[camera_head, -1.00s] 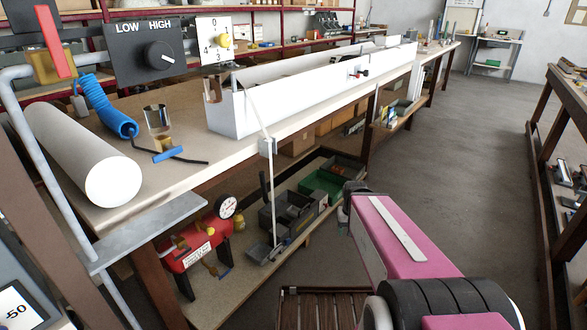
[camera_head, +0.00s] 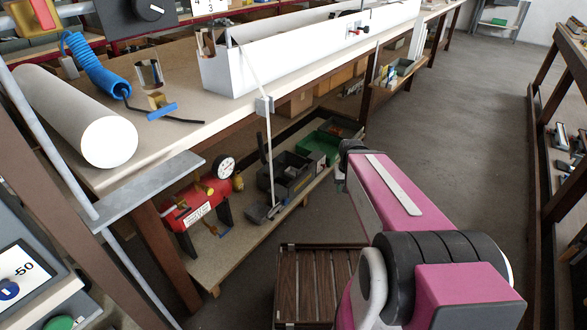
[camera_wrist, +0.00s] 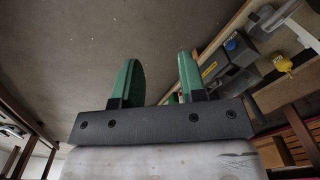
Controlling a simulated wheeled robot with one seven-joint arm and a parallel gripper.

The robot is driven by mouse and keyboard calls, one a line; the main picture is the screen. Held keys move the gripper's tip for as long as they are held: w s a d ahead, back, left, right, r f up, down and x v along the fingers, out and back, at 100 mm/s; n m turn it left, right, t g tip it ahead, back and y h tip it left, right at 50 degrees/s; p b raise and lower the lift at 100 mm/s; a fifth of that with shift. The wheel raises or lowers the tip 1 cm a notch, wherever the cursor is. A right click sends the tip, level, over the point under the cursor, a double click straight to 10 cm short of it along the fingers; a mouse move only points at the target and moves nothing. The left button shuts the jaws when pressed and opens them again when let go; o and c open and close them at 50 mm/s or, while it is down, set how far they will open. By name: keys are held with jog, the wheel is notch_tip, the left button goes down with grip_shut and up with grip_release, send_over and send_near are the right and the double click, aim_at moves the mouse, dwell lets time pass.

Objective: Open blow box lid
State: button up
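A long white box (camera_head: 300,50) lies along the workbench in the head view, with a small black and red fitting (camera_head: 358,29) on its front side. I cannot tell for sure that this is the blow box, and no lid stands out clearly. My gripper shows in the wrist view (camera_wrist: 158,60) with its two green fingers apart and nothing between them. In the head view its fingers are hidden, and my pink arm reaches forward over the floor, right of the bench and apart from the box.
The workbench (camera_head: 180,130) also bears a white roll (camera_head: 75,115) and a blue coiled hose (camera_head: 90,65). A red tank with a gauge (camera_head: 200,205) and dark and green bins (camera_head: 312,152) sit on the lower shelf. A slatted wooden crate (camera_head: 315,285) stands on the floor. The aisle floor is clear.

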jog(key=w+a+f+m+y, duration=0.1)
jog(key=w+a+f+m, duration=0.2)
jog(key=w, duration=0.9)
jog(key=w+a+f+m, duration=0.1)
jog(key=w+a+f, duration=0.3)
jog(key=w, duration=0.9)
jog(key=m+t, duration=0.1)
jog(key=m, duration=0.2)
send_near(303, 168)
jog(key=shift+y, duration=0.4)
jog(key=f, duration=0.5)
jog(key=w+a+f, duration=0.1)
jog(key=f, duration=0.2)
jog(key=shift+f, duration=0.15)
grip_shut()
